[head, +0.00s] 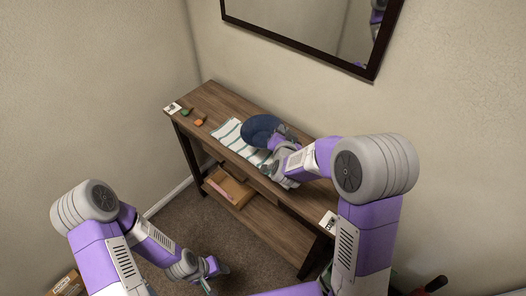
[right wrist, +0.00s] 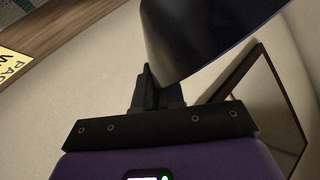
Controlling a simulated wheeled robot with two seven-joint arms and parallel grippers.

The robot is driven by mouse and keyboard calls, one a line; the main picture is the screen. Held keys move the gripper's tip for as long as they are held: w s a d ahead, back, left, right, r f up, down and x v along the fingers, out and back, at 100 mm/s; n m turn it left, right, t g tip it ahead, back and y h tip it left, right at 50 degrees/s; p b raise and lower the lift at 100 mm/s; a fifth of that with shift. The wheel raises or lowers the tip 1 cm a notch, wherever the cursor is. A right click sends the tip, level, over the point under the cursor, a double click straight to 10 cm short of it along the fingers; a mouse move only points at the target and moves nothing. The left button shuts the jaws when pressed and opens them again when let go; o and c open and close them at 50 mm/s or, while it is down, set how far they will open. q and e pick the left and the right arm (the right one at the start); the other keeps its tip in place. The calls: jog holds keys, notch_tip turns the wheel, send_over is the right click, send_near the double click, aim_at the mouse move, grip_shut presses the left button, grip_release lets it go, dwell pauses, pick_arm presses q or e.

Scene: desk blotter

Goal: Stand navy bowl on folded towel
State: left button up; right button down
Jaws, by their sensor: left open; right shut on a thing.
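The navy bowl (head: 259,130) is at the middle of the wooden table, in front of part of the striped folded towel (head: 226,133). My right gripper (head: 281,136) is shut on the bowl's right side. In the right wrist view the bowl (right wrist: 200,35) fills the top, with its edge between the fingers (right wrist: 155,88). The bowl looks tilted; I cannot tell whether it touches the towel. The towel is white with dark green stripes, partly hidden by the bowl and my right arm. My left gripper (head: 212,279) is open and low, in front of the table, away from the bowl.
On the table's (head: 213,93) left end lie a green item (head: 186,112), an orange item (head: 200,122) and a white card (head: 172,108). A framed mirror (head: 371,70) hangs behind. A card (head: 328,221) is at the right end.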

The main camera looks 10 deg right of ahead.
jog(key=shift+w+d+f+m+h+b, duration=0.1)
jog(key=shift+w+f+m+h+b, duration=0.1)
jog(key=shift+w+m+h+b, duration=0.45)
jog(key=shift+w+f+b, duration=0.15)
jog(key=shift+f+b, duration=1.5)
jog(key=shift+f, duration=3.25)
jog(key=shift+f+b, duration=0.7)
jog(key=shift+f, duration=0.1)
jog(key=c, duration=1.6)
grip_release()
jog(key=shift+s+g, duration=0.2)
jog(key=shift+g, duration=0.1)
jog(key=o, duration=0.4)
jog(key=shift+w, duration=0.2)
jog(key=shift+c, duration=0.2)
jog(key=shift+r, duration=0.1)
